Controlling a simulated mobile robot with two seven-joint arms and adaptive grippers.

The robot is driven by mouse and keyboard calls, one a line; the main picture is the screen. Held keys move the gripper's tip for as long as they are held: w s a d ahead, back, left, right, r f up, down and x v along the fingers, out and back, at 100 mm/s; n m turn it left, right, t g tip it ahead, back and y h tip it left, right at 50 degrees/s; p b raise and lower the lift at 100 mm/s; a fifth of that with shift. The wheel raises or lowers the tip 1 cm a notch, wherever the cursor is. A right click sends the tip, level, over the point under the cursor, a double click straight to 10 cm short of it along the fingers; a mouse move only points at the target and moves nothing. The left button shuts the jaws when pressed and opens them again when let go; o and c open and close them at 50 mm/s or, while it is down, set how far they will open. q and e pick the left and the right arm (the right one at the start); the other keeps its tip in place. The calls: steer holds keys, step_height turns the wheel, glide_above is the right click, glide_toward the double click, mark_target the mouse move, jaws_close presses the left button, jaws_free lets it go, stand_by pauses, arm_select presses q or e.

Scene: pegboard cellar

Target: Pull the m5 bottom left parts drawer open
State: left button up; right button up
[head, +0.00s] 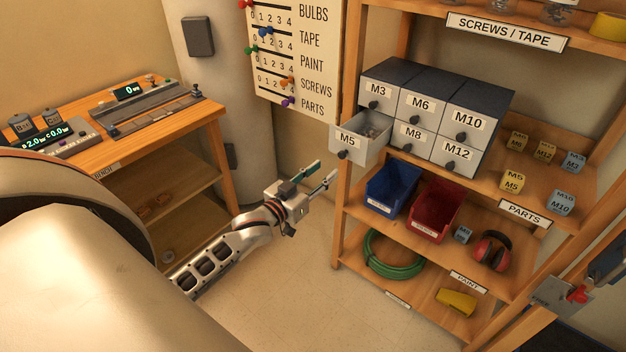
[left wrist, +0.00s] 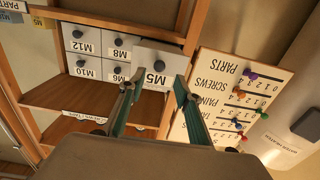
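The M5 drawer (head: 357,147) is the bottom left one of the parts cabinet (head: 493,98). It stands pulled out from the cabinet, with small parts visible inside. Its round dark knob (head: 342,154) is on the front. In the left wrist view the M5 drawer (left wrist: 170,60) appears upside down beyond the fingers. My left gripper (head: 318,175) is open and empty, below and left of the drawer front, apart from it. Its fingers also show spread in the left wrist view (left wrist: 153,98).
A blue bin (head: 388,190) and a red bin (head: 434,212) sit on the shelf under the cabinet. Labelled blocks (head: 512,181) stand right of the cabinet. A wooden shelf post (head: 345,195) is near my left gripper. A bench (head: 150,130) is at left; open floor lies between.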

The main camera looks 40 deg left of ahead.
arm_select(q)
steer(key=shift+s+a, duration=0.15)
steer(key=shift+s, duration=1.85)
steer(key=s+d+f+m+g, duration=0.1)
steer(key=s+d+f+g, duration=0.2)
steer(key=s+d+f, duration=0.6)
steer(key=s+d+f+m+g+h, duration=0.1)
steer(key=s+d+f+g, duration=0.3)
steer(key=s+d+f, duration=0.4)
steer(key=s+f+m, duration=0.1)
steer(key=s+f, duration=0.4)
steer(key=shift+d+m+h, duration=0.3)
steer(key=shift+d, duration=0.05)
